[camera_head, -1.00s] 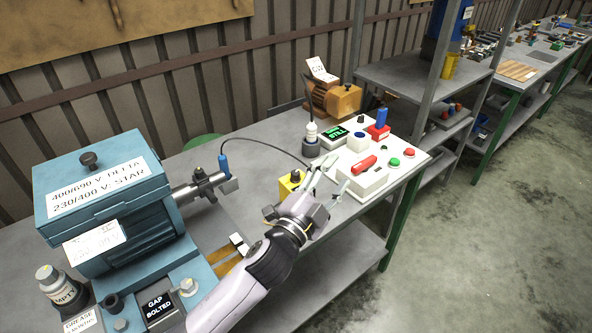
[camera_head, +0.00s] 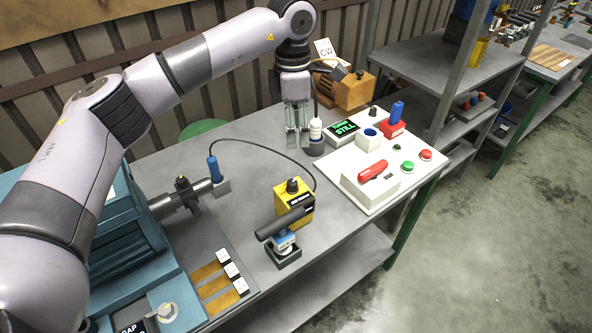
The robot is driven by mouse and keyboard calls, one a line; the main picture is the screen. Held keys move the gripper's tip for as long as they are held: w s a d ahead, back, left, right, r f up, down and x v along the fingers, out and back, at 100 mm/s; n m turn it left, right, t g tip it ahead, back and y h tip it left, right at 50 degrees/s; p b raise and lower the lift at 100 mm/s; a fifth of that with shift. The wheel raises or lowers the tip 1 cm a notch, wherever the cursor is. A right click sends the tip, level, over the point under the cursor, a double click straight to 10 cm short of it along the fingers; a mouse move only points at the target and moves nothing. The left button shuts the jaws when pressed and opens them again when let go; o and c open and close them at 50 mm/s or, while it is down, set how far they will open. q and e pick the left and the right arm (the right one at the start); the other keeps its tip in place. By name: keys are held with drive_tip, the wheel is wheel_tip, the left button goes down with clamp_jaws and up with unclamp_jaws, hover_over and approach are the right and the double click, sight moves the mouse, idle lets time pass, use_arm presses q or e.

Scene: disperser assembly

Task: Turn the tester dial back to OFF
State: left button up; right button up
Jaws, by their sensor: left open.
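The tester appears to be the yellow box (camera_head: 295,208) on the bench, with a black cable running to a blue-handled probe (camera_head: 212,168). A black knob, its dial (camera_head: 292,186), stands on top. The dial's setting is too small to read. My left gripper (camera_head: 298,143) is open, pointing down behind the yellow box, with its fingers close to a white bottle (camera_head: 316,130) on a dark base. I cannot tell whether they touch. The gripper is well apart from the dial. My right gripper is not in view.
A white panel (camera_head: 408,178) with a red lever (camera_head: 373,170) and buttons lies to the right. A green display (camera_head: 343,131) reads STILL. A black-handled tool (camera_head: 282,229) stands in front of the yellow box. A teal motor (camera_head: 125,225) is at left.

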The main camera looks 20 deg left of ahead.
sight(292, 182)
use_arm(q)
drive_tip(key=f+p, duration=0.2)
drive_tip(key=f, duration=0.3)
drive_tip(key=f+p, duration=0.1)
drive_tip(key=f, duration=0.4)
drive_tip(key=a+f+p, duration=0.1)
drive_tip(key=f+p, duration=0.1)
drive_tip(key=f, duration=0.3)
drive_tip(key=shift+s+f+p, duration=0.25)
drive_tip(key=shift+p, duration=0.05)
drive_tip(key=shift+f, duration=0.55)
clamp_jaws()
